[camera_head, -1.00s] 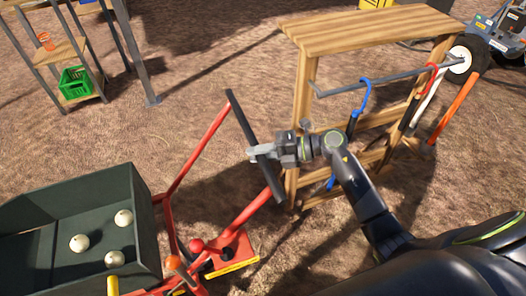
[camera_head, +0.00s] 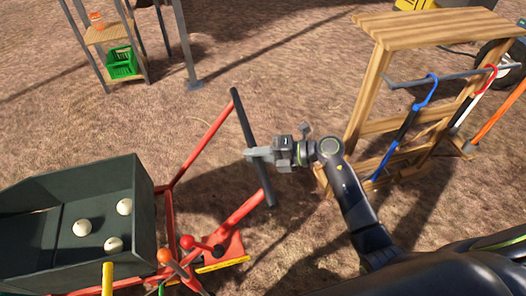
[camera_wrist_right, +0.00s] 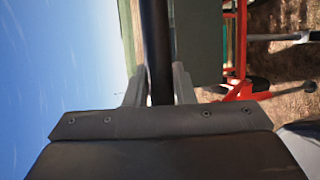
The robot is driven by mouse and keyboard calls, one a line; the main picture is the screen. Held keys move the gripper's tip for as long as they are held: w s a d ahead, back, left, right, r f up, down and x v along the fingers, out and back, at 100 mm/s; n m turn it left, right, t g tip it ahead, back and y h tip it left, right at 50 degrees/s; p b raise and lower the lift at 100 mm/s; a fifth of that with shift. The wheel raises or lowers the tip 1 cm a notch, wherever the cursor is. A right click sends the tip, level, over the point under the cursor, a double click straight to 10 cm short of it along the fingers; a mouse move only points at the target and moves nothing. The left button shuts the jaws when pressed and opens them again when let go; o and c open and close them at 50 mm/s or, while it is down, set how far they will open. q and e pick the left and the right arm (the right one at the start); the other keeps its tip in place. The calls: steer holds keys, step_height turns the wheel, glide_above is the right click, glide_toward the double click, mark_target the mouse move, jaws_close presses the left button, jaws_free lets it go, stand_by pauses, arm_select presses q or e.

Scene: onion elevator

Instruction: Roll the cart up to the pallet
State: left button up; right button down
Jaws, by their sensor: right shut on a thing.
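The cart has a red tubular frame (camera_head: 203,142) with a black handle bar (camera_head: 243,120) at its right end. A dark green bin (camera_head: 145,215) with several pale onions (camera_head: 82,228) sits at the frame's left, cut off by the picture edge. My right gripper (camera_head: 260,154) is shut on the middle of the handle bar. In the right wrist view, the bar (camera_wrist_right: 156,40) runs between the fingers (camera_wrist_right: 158,85). My left gripper is not in view. I cannot make out a pallet in either view.
A wooden rack (camera_head: 440,28) with hanging tools stands right of my right arm. A metal-legged stand with a green crate (camera_head: 122,64) is at the upper left. Red and orange knobbed levers (camera_head: 187,242) are near the bin. Bare brown ground (camera_head: 290,85) lies between stand and rack.

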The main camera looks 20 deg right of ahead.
steer(key=shift+s+a+f, duration=0.1)
steer(key=shift+a, duration=0.9)
steer(key=c, duration=1.6)
jaws_free()
steer(key=o, duration=0.4)
steer(key=shift+a, duration=0.25)
steer(key=shift+d, duration=0.15)
steer(key=shift+d, duration=0.1)
steer(key=b+v, duration=0.3)
steer(key=v, duration=1.4)
